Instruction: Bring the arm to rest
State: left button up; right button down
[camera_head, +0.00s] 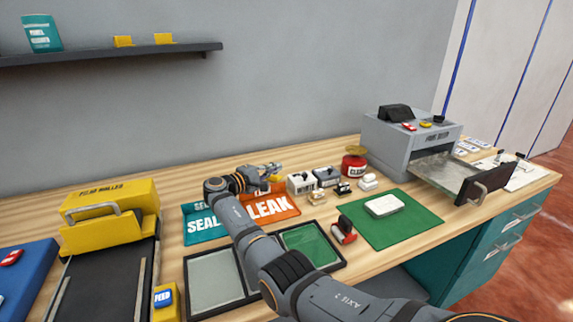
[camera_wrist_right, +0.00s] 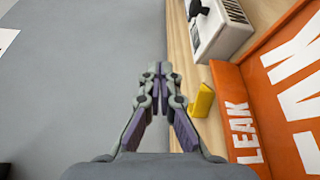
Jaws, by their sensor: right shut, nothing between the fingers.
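My right arm reaches in from the lower right of the head view, across the worktable. The orange LEAK surface (camera_wrist_right: 262,100) lies further right. My left gripper is not in view.
A white box (camera_head: 300,184) stands close to my gripper. A yellow roller machine (camera_head: 108,207) stands left. A grey machine (camera_head: 412,143) with an open drawer and a green mat (camera_head: 405,232) are right.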

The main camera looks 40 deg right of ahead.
jog(key=shift+w+a+f, duration=0.15)
jog(key=shift+a+f, duration=0.05)
jog(key=shift+a, duration=0.4)
jog(key=shift+a+r, duration=0.1)
jog(key=shift+a, duration=0.4)
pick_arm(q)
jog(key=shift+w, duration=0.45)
pick_arm(e)
jog(key=shift+d, duration=0.15)
